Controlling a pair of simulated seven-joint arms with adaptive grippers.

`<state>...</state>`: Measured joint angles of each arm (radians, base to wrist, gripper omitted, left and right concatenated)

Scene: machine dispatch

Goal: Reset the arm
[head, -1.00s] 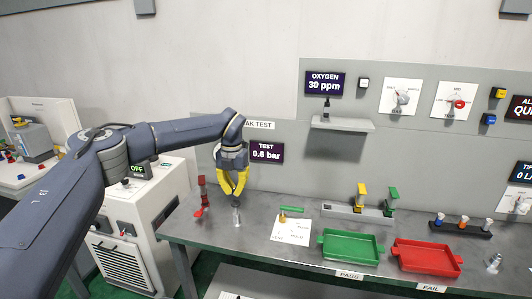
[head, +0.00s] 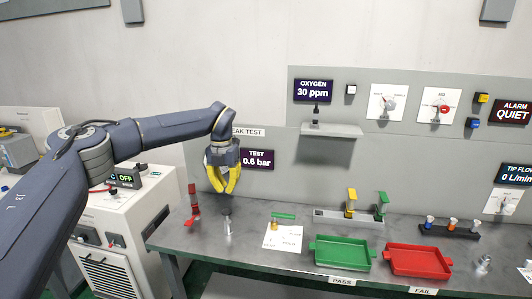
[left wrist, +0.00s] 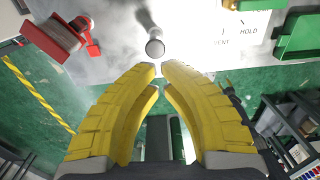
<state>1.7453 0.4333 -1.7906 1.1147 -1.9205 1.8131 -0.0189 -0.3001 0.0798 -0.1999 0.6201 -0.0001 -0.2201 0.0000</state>
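My left arm comes in from the left. Its yellow-fingered left gripper (head: 226,191) hangs over the left part of the bench. The fingertips are drawn together with only a narrow slit between them in the left wrist view (left wrist: 159,68), and nothing shows held. A small upright metal fitting (head: 228,227) with a dark top stands on the bench just below the fingertips. Its round grey top shows beyond the tips in the left wrist view (left wrist: 154,48), apart from them. My right gripper is not in view.
A white card (head: 284,239), a green tray (head: 342,253) and a red tray (head: 419,260) lie to the right. A wall shelf (head: 331,130) juts out behind. A white cabinet (head: 112,225) stands left of the bench.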

